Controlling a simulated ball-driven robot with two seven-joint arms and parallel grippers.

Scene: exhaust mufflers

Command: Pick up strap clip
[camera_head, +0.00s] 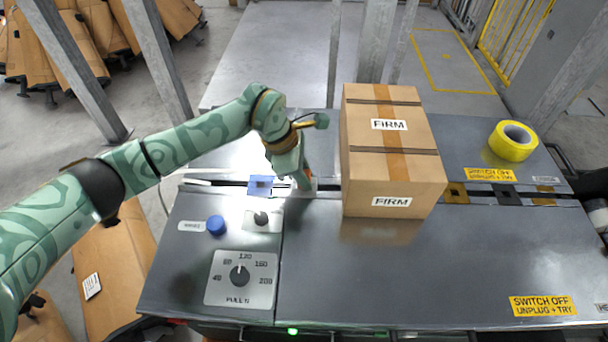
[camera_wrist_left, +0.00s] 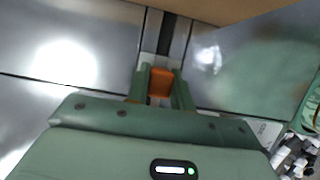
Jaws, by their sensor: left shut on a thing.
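The strap clip, a small orange block (camera_wrist_left: 160,83), sits between the two green fingers of my left gripper (camera_wrist_left: 161,76) in the left wrist view. The fingers are shut on it, over the dark slot and pale metal strip of the machine top. In the head view my left gripper (camera_head: 304,183) points down at the slot, just left of the cardboard box. Only a sliver of orange shows beside the fingers there. I cannot tell whether the clip still touches the surface. My right gripper is not in view.
The strapped cardboard box (camera_head: 390,161) marked FIRM stands close on the right. A yellow tape roll (camera_head: 513,141) lies farther right. A blue square (camera_head: 260,186), blue knob (camera_head: 216,225) and dial plate (camera_head: 241,279) are on the left. The front metal top (camera_head: 420,275) is largely clear.

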